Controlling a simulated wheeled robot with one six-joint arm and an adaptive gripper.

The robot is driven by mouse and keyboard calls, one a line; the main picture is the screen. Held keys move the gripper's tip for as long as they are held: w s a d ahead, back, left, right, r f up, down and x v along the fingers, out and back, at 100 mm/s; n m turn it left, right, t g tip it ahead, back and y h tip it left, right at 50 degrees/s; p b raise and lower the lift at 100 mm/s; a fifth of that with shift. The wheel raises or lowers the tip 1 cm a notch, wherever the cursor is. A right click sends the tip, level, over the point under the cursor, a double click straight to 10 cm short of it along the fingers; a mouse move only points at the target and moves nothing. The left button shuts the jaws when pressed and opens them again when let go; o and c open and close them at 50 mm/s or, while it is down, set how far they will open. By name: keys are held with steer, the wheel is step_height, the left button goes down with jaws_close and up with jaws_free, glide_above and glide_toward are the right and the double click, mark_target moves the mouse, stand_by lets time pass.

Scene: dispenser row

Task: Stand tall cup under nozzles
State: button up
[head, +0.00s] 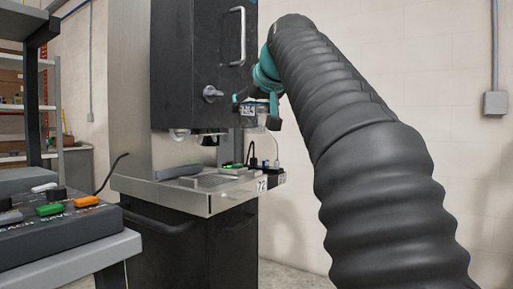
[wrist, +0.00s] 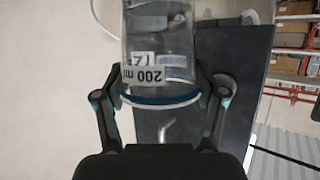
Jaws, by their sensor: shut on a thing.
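A tall clear cup (wrist: 160,45) with a "200 ml" label and a blue band fills the upper middle of the wrist view. My gripper (wrist: 160,78) is shut on it, with one finger on each side near the band. In the head view my gripper (head: 257,103) is in front of the dark dispenser's right side, and the cup (head: 263,143) shows faintly below it, above the tray's right end. The dispenser (head: 195,60) has nozzles (head: 178,134) under its front, to the left of the cup. The metal tray (head: 195,196) lies below them.
Small dark items and a cable stand at the tray's right end (head: 258,168). A control panel with coloured buttons (head: 60,215) is at the left front, beside a dark shelf post.

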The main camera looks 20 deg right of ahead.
mark_target(262, 125)
steer(key=f+y, duration=0.1)
steer(key=f, duration=0.1)
steer(key=f+n+y, duration=0.1)
steer(key=f, duration=0.1)
steer(key=f+n+y+b, duration=0.1)
steer(key=shift+w+d+f, duration=0.2)
steer(key=shift+d+f, duration=0.2)
step_height(262, 125, down, 4)
steer(key=s+d+n+g+y+b, duration=0.1)
steer(key=s+n+g+y+b, duration=0.15)
steer(key=n+y, duration=0.35)
steer(key=w+a+p, duration=0.2)
steer(key=w+a, duration=0.1)
steer(key=w, duration=0.2)
steer(key=w+a+p, duration=0.2)
steer(key=w+a, duration=0.2)
steer(key=w, duration=0.1)
steer(key=w+a+p, duration=0.2)
steer(key=w+a, duration=0.1)
steer(key=w, duration=0.2)
steer(key=shift+a+f, duration=0.25)
steer(key=shift+a, duration=0.15)
steer(key=shift+d+f+b, duration=0.1)
steer(key=shift+f+b, duration=0.8)
steer(key=shift+f, duration=0.2)
steer(key=shift+f+b, duration=0.55)
steer(key=shift+f, duration=0.05)
steer(key=o, duration=1)
